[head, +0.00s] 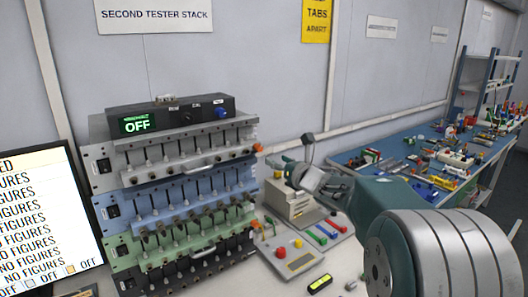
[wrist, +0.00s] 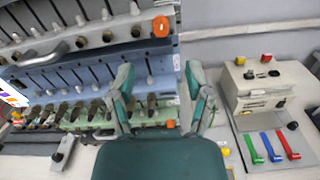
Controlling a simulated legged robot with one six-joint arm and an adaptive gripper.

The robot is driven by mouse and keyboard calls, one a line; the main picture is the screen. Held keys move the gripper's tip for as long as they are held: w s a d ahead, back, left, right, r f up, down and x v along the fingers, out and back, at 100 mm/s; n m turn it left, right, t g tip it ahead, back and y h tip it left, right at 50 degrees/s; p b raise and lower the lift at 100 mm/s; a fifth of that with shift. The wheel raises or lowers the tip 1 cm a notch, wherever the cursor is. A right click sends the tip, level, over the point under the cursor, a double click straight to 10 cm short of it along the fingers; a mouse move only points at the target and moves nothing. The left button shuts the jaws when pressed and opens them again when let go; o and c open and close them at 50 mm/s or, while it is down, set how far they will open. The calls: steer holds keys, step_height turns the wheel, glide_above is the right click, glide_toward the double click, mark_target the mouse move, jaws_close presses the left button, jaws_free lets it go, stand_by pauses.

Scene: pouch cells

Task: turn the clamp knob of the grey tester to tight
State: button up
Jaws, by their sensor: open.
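The grey tester (head: 188,146) is the top unit of a stack of grey, blue, green and black testers, under a black box reading OFF. An orange knob (head: 258,147) sits at its right end; an orange knob (wrist: 162,27) also shows at the end of the grey unit's (wrist: 100,26) lower row in the wrist view. I cannot read whether it is tight. My gripper (wrist: 159,76) is open and empty, its fingers upright in front of the blue (wrist: 95,75) and green (wrist: 85,118) units, below and apart from that knob. The fingers hide part of those units.
A beige box (wrist: 270,90) with coloured buttons stands right of the stack, with red, green and blue bars before it. A monitor (head: 45,215) is at the left. A blue bench (head: 365,155) with many small parts runs along the wall at right.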

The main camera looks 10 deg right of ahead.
mark_target(261, 150)
steer(key=x, duration=0.8)
steer(key=shift+w, duration=0.15)
steer(key=shift+c, duration=0.3)
jaws_close()
